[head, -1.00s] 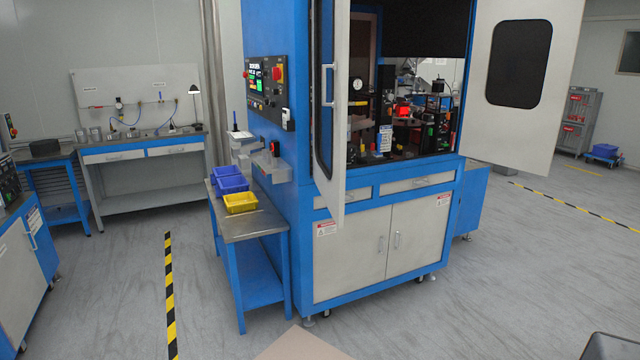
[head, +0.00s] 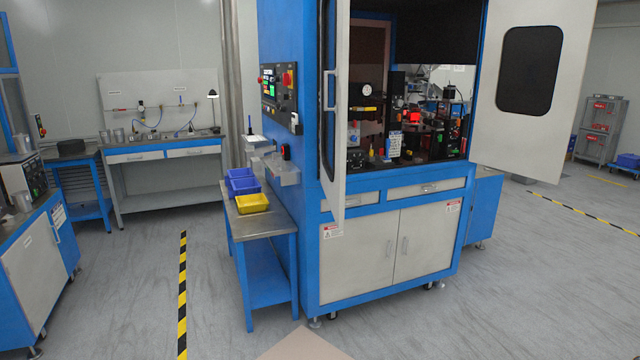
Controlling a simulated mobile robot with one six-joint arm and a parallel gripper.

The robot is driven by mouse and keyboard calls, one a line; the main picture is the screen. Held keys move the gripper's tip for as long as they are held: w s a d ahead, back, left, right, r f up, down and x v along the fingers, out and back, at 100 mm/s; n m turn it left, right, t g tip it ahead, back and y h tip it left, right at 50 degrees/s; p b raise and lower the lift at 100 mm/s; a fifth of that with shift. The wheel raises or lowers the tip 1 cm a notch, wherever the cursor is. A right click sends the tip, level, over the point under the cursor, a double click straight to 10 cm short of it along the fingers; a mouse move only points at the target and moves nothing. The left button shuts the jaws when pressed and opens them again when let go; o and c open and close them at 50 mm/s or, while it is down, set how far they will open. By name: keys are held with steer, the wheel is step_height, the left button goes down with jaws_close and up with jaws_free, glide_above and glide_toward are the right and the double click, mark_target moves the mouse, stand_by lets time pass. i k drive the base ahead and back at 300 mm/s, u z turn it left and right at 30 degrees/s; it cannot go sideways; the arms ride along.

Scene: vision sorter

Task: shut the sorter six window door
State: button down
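The blue and white sorter machine (head: 314,230) stands in the middle of the head view. Instruments and a red-lit part (head: 414,117) show inside. Which door is called six cannot be read. My gripper is not in view.
A blue side table (head: 264,232) with blue bins (head: 241,182) and a yellow bin (head: 253,203) stands left of the sorter. A workbench (head: 165,152) is behind. A blue cabinet (head: 40,260) is at left. Floor in front is open, with striped tape (head: 183,290).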

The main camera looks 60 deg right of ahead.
mark_target(335, 15)
steer(key=z, duration=0.1)
steer(key=i, duration=0.95)
steer(key=u, duration=0.05)
